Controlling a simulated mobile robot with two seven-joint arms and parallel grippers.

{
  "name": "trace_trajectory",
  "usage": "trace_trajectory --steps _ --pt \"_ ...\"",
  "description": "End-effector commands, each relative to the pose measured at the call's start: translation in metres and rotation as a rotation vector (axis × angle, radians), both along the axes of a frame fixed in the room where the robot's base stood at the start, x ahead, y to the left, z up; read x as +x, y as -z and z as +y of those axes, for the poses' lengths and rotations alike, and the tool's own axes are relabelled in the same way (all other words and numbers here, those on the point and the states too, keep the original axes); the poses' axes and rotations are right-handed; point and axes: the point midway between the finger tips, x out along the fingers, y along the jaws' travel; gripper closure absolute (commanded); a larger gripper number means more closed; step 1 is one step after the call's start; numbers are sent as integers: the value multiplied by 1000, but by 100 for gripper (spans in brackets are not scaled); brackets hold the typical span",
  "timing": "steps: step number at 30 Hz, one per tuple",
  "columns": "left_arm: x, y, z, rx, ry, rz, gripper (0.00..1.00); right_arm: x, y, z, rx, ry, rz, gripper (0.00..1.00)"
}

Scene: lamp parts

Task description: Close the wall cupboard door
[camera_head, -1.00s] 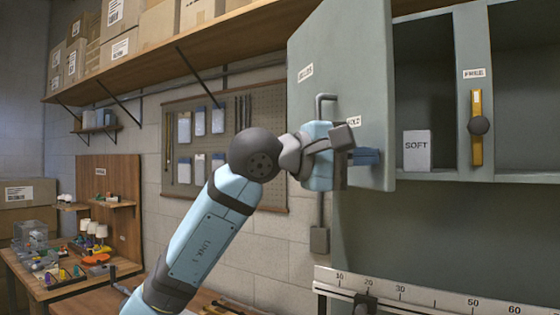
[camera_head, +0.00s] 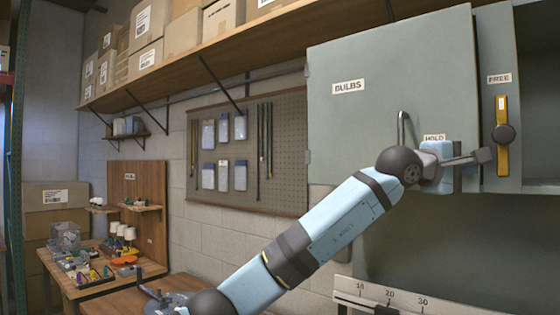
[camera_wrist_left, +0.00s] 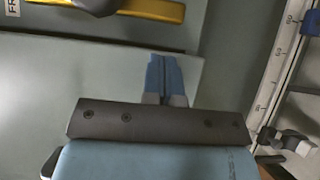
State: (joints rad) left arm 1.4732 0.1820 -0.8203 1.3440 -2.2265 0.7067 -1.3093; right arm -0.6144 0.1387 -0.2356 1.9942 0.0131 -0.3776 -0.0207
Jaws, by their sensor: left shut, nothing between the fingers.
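The wall cupboard door (camera_head: 390,90), grey-green with a BULBS label and a HOLD label, spans the left compartment. Its right edge lies close beside the divider with the FREE label (camera_head: 499,78); I cannot tell whether it is fully flush. A bent grey handle (camera_head: 402,128) stands on it, partly hidden by my arm. My left gripper (camera_head: 472,180) is at the lower right part of the door, its fingers mostly hidden in the head view. In the left wrist view its blue fingers (camera_wrist_left: 164,75) are together and empty, against or just in front of the door panel. My right gripper is not in view.
A yellow strip with a dark knob (camera_head: 503,134) is on the divider, right of the gripper. An open compartment (camera_head: 538,90) is at the far right. A ruler rail (camera_head: 400,300) runs below. A pegboard (camera_head: 250,150) and a boxed shelf (camera_head: 270,40) are left.

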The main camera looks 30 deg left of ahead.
Motion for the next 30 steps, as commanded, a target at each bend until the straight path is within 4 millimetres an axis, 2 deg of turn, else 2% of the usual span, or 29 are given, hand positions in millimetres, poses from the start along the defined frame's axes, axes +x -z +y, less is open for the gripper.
trace_trajectory --steps 3,9,30 --pt "16 -2 -5 0 0 1 100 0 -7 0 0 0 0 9" --pt "29 -2 -7 -1 -2 -2 100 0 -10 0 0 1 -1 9" --pt "33 -4 -4 -5 -6 -6 100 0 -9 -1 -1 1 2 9"
